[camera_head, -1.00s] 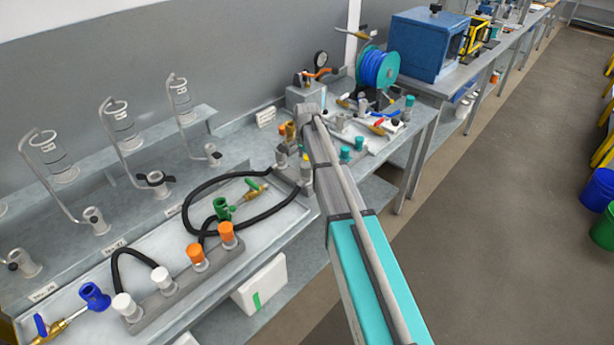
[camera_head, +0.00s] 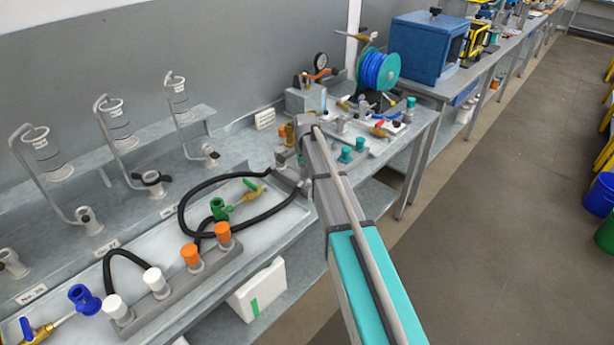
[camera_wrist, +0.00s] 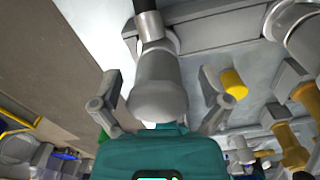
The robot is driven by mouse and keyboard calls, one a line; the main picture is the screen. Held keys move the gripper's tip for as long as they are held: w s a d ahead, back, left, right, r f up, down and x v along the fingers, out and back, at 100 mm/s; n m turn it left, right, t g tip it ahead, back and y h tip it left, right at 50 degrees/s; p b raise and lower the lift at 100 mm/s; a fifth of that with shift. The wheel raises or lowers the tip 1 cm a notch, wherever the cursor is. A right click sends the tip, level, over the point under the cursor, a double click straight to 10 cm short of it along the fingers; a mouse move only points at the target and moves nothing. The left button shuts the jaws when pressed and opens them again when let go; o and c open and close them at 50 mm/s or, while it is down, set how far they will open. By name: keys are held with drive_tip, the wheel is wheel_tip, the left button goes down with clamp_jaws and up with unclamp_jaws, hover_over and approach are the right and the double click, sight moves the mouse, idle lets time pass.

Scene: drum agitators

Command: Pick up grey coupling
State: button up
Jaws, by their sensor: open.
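In the wrist view a grey coupling (camera_wrist: 157,80) stands between the two fingers of my gripper (camera_wrist: 158,92). It has a rounded, wider near end and a metal collar with a black hose (camera_wrist: 144,5) at its far end. The fingers are open, with a gap on each side of the coupling.
A yellow cap (camera_wrist: 233,84) and brass fittings (camera_wrist: 290,145) are close right of my gripper. Orange couplings (camera_head: 191,255), white couplings (camera_head: 155,281) and a green coupling (camera_head: 218,208) are on the bench tray. Teal couplings (camera_head: 345,154) stand right of my arm.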

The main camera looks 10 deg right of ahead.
clamp_jaws()
idle(0.6)
drive_tip(key=shift+r, duration=0.1)
wheel_tip(320, 180, up, 3)
drive_tip(key=p, duration=0.2)
drive_tip(key=shift+f+p, duration=0.2)
drive_tip(key=shift+p, duration=0.15)
drive_tip(key=s+a+r+p, duration=0.1)
drive_tip(key=s+r+p, duration=0.9)
drive_tip(key=s, duration=0.4)
drive_tip(key=shift+a, duration=0.35)
drive_tip(key=shift+r, duration=0.1)
